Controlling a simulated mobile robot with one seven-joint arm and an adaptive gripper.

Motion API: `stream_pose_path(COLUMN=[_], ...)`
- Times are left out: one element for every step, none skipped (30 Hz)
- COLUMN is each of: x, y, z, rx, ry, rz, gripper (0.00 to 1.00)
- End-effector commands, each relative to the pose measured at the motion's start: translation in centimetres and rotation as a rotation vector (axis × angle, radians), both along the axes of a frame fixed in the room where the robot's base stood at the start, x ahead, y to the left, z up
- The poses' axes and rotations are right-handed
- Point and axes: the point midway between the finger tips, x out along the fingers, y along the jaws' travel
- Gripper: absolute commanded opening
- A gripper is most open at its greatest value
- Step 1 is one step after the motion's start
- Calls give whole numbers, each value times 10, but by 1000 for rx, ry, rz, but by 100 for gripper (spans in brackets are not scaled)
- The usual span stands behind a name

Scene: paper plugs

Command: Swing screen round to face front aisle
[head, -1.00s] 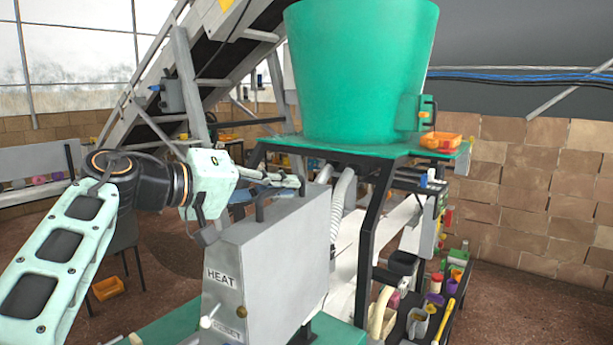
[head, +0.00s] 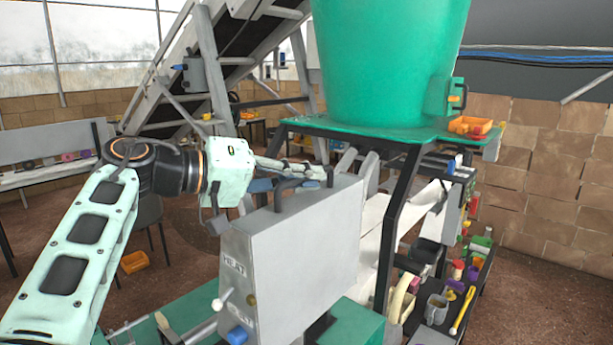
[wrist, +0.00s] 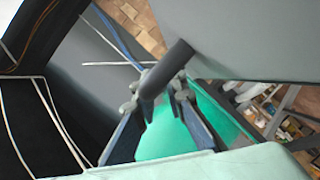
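The nearest thing to a screen is a grey upright box panel (head: 300,255) with blurred lettering on its narrow left face. A dark arched handle (head: 284,195) stands on its top edge. My gripper (head: 322,172) reaches over the panel from the left, at the far end of that handle. In the wrist view the dark handle bar (wrist: 168,70) lies between the two fingers of my gripper (wrist: 158,92), which look closed around it. The panel's grey face (wrist: 245,35) fills the upper right there. Exact finger contact is hard to see.
A green hopper (head: 390,60) stands on a black-framed green-topped stand (head: 350,130) just behind the panel. A shelf of cups and tools (head: 455,300) is at right. A conveyor (head: 235,60) slopes up behind my arm. A chair (head: 150,215) and orange bin (head: 134,262) stand at left.

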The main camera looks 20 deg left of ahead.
Motion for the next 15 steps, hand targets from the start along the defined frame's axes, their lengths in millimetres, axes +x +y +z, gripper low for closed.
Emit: stream_pose_path(x=[0,0,0,0,0,0,0,0,0,0,-1,-3,-5,-8,-12], y=[0,0,0,0,0,1,1,1,1,2,3,5,8,11,15], z=[-2,-2,-1,-1,-1,0,0,0,0,0,1,2,3,3,5], rx=[1,0,0,0,0,0,0,-1,-1,-2,-2,-2,-2,-2,-2], ry=[3,2,1,1,1,0,0,0,-1,-1,-1,-2,-2,-2,-2], rz=[0,0,1,2,2,2,2,2,3,4,4,4,5,7,7], gripper=[17,17,17,17,17,17,17,17,17,17,17,17,17,17,17])
